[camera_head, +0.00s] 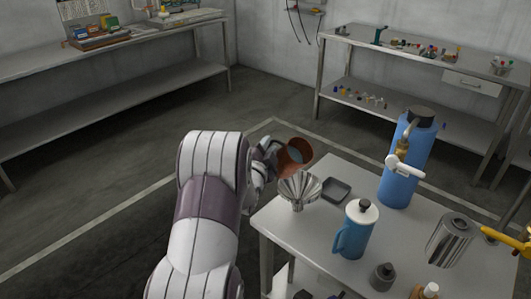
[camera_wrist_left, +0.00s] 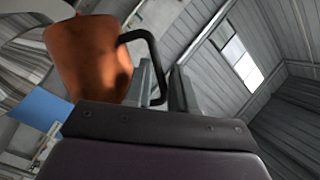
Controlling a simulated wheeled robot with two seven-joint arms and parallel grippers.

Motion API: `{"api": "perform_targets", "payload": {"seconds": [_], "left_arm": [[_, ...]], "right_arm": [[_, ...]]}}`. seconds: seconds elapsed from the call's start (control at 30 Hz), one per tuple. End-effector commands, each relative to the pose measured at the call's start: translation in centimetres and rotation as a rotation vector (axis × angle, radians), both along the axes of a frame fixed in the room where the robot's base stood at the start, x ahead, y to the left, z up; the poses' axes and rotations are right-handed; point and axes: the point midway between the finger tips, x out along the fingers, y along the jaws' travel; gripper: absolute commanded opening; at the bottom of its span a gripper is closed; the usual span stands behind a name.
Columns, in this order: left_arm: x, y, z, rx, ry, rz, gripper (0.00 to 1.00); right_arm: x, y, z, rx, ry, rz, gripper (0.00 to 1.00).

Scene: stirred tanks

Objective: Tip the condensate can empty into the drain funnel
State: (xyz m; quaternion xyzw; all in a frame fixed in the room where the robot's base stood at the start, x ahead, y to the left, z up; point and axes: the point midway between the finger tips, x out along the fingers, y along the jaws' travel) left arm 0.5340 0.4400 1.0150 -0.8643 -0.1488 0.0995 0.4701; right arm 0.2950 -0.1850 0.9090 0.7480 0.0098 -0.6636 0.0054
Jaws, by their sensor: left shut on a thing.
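The condensate can is a copper-orange can (camera_head: 298,158) near the left edge of the table, with a grey-blue surface showing in its mouth. It looks tilted, its mouth toward the right and the head camera. My left gripper (camera_head: 270,151) is shut on its handle. In the left wrist view the can (camera_wrist_left: 85,62) hangs left of the fingers (camera_wrist_left: 166,90), and its black handle (camera_wrist_left: 153,48) runs between them. The drain funnel (camera_head: 299,188), a ribbed metal cone, stands at the table corner, just below the can in the picture. No pouring stream is visible. My right gripper is not in view.
A yellow-handled thing (camera_head: 505,238) shows at right. Floor is clear to the left.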

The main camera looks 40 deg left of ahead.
Motion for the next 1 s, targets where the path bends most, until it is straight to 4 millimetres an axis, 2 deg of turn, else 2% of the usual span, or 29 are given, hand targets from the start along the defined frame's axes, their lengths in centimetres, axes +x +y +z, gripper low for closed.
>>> {"api": "perform_targets", "payload": {"seconds": [0.03, 0.47, 1.0], "left_arm": [[-0.1, -0.1, -0.4, 0.019, 0.006, 0.003, 0.00], [-0.2, -1.8, 0.9, 0.221, -0.013, 0.002, 0.00], [-0.2, -3.2, 1.8, 0.364, -0.032, 0.001, 0.00]], "right_arm": [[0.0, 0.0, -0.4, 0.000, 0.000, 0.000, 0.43], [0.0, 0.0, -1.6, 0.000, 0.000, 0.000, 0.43], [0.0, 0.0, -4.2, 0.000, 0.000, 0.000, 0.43]]}}
